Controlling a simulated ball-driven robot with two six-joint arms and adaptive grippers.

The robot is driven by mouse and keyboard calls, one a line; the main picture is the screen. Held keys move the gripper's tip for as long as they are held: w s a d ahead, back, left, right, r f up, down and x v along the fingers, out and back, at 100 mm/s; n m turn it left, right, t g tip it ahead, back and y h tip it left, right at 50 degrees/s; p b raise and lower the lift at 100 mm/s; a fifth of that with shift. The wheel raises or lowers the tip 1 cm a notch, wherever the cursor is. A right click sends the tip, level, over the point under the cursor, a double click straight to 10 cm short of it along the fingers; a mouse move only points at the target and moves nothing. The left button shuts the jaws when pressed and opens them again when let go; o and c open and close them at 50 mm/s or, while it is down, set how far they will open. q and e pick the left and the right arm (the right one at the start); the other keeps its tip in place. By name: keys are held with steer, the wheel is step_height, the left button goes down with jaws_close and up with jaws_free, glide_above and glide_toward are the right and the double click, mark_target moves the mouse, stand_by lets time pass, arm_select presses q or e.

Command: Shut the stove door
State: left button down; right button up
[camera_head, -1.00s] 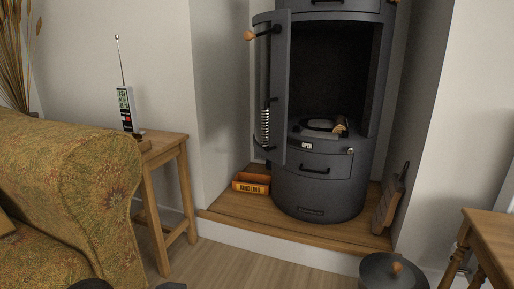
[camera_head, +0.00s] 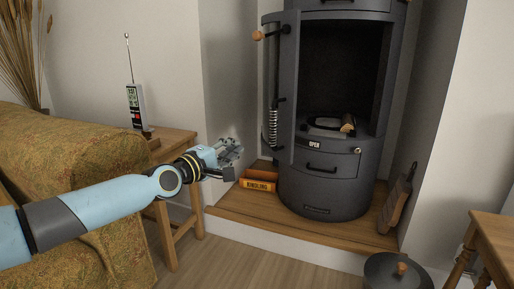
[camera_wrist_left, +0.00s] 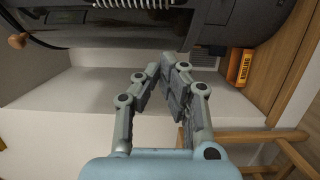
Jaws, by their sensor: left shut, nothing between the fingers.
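The dark grey stove (camera_head: 322,190) stands on a wooden hearth in the alcove. Its door (camera_head: 283,88) is swung open at the left side, with a wooden knob (camera_head: 258,36) and a coiled spring handle (camera_head: 272,128). Inside the open chamber lies a piece of wood (camera_head: 347,123). My left gripper (camera_head: 236,152) is shut and empty, to the left of the door and apart from it. In the left wrist view, the gripper (camera_wrist_left: 160,72) shows below the door (camera_wrist_left: 130,28) and its spring. My right gripper is not in view.
An orange kindling box (camera_head: 258,184) sits on the hearth (camera_head: 240,207) left of the stove. A side table (camera_head: 172,142) with a radio (camera_head: 135,106) and a patterned sofa (camera_head: 70,150) are at left. A lidded pot (camera_head: 398,274) stands at front right.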

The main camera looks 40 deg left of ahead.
arm_select(q)
steer(key=w+d, duration=0.3)
steer(key=w, duration=0.4)
steer(key=shift+b, duration=0.35)
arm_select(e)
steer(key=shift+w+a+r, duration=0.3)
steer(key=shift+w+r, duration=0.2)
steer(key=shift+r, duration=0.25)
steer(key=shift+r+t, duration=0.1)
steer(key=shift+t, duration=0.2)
